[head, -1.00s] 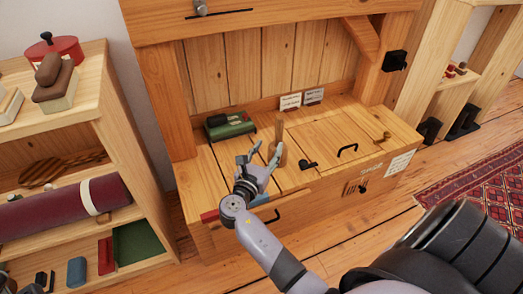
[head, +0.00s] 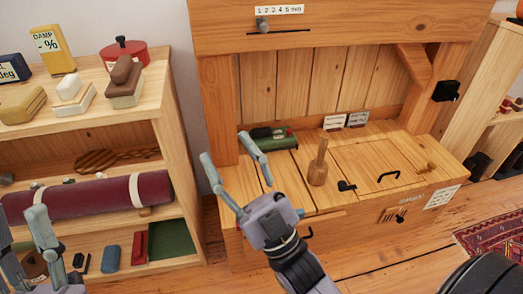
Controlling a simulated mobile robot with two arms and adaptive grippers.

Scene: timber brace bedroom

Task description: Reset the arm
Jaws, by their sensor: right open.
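My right gripper (head: 225,148) is raised in front of the left part of the wooden bench. Its two grey-blue fingers are spread apart, with nothing between them. A wooden mallet-like tool (head: 318,166) stands upright on the bench top to its right, apart from it. My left gripper (head: 26,222) is partly in view at the lower left, in front of the shelf. Its lower part is cut off by the picture edge, and its jaw opening is unclear.
The bench (head: 365,155) carries a green object (head: 278,142), two small cards and black handles. The shelf (head: 178,150) at left holds boxes, a red pot (head: 124,52) and a rolled maroon mat (head: 95,196). A patterned rug (head: 495,240) lies on the floor at right.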

